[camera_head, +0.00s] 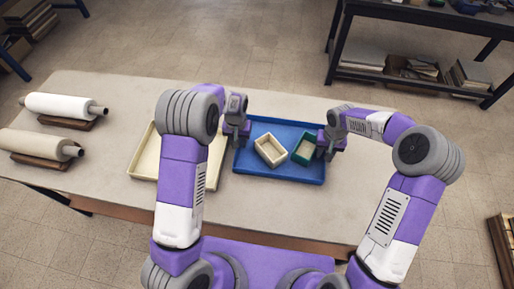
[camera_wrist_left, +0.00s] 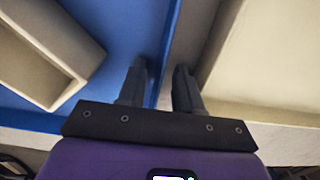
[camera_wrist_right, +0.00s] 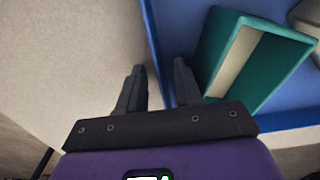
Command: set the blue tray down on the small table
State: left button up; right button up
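The blue tray (camera_head: 250,163) lies flat on the long pale table (camera_head: 300,225). A cream box (camera_head: 270,151) and a green box (camera_head: 304,149) sit inside it. My left gripper (camera_head: 236,136) is at the tray's left wall. In the left wrist view its fingers (camera_wrist_left: 160,80) are apart, one on each side of the blue wall. My right gripper (camera_head: 329,150) is at the right wall, and its fingers (camera_wrist_right: 159,80) are also apart around that wall. Bare gaps show between fingers and wall. I cannot pick out a separate small table.
A cream tray (camera_head: 140,172) lies close to the left of the blue tray, partly hidden by my left arm. Two rolls (camera_head: 62,106) (camera_head: 38,145) rest on wooden stands at the left. A dark shelf unit (camera_head: 420,85) stands behind. A wooden crate (camera_head: 500,250) is at the right edge.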

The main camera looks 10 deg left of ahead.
pick_arm(q)
notch_tip(320, 180, up, 8)
jog(key=shift+f, duration=0.1)
pick_arm(e)
jog(key=shift+r, duration=0.1)
notch_tip(320, 180, up, 12)
dwell(0.6)
dwell(0.5)
